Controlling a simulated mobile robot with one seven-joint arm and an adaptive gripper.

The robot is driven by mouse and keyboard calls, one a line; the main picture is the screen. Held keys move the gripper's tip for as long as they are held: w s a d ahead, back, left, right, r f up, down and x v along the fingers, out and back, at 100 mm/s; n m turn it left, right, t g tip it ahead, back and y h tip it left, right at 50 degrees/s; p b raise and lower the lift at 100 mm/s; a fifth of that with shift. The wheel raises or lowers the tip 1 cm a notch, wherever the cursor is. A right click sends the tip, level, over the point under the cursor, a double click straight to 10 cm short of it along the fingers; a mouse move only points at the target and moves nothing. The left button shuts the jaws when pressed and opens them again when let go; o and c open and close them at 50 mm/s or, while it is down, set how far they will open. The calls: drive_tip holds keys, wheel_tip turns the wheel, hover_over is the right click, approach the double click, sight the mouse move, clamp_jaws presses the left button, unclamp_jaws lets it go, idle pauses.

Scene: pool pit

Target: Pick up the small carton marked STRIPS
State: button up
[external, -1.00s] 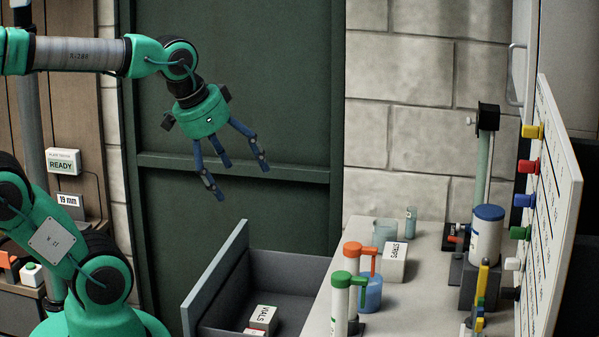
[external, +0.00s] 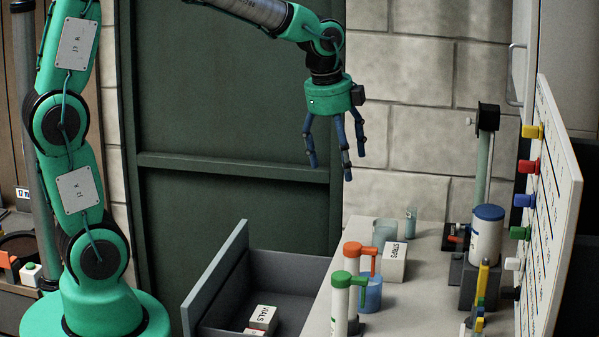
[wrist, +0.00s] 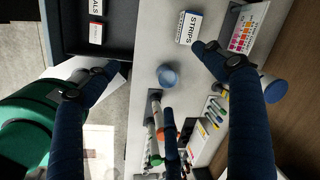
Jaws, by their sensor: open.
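The small white carton marked STRIPS (external: 395,262) stands on the light bench top, beside a clear beaker and behind the blue cup. In the wrist view the STRIPS carton (wrist: 189,27) lies near the top middle, just left of the right-hand finger's tip. My gripper (external: 336,160) has several blue fingers, is open and empty, and hangs pointing down in the air above and to the left of the carton. In the wrist view my gripper's fingers (wrist: 150,75) are spread wide with nothing between them.
An open drawer (external: 222,270) holds a carton marked VIALS (external: 262,318). Bottles with a green top (external: 341,279) and an orange top (external: 360,248) stand near a blue cup (external: 372,294). The clear beaker (external: 384,232) is close to the STRIPS carton. A white board (external: 553,215) edges the right.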

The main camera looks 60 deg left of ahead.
drive_tip(key=w+d+f+m+g+p, duration=0.1)
drive_tip(key=w+f+m+p, duration=0.1)
drive_tip(key=w+f+m, duration=0.5)
drive_tip(key=m+g+p, duration=0.1)
drive_tip(key=m+p, duration=0.1)
drive_tip(key=m, duration=0.1)
hover_over(390, 249)
wheel_tip(390, 249, down, 7)
drive_tip(key=shift+s+d, duration=0.15)
drive_tip(key=shift+f+b, duration=0.7)
drive_tip(key=shift+f, duration=3.55)
drive_tip(key=shift+f, duration=0.15)
drive_tip(key=shift+f+b, duration=0.45)
drive_tip(key=shift+f, duration=2)
drive_tip(key=c, duration=1.3)
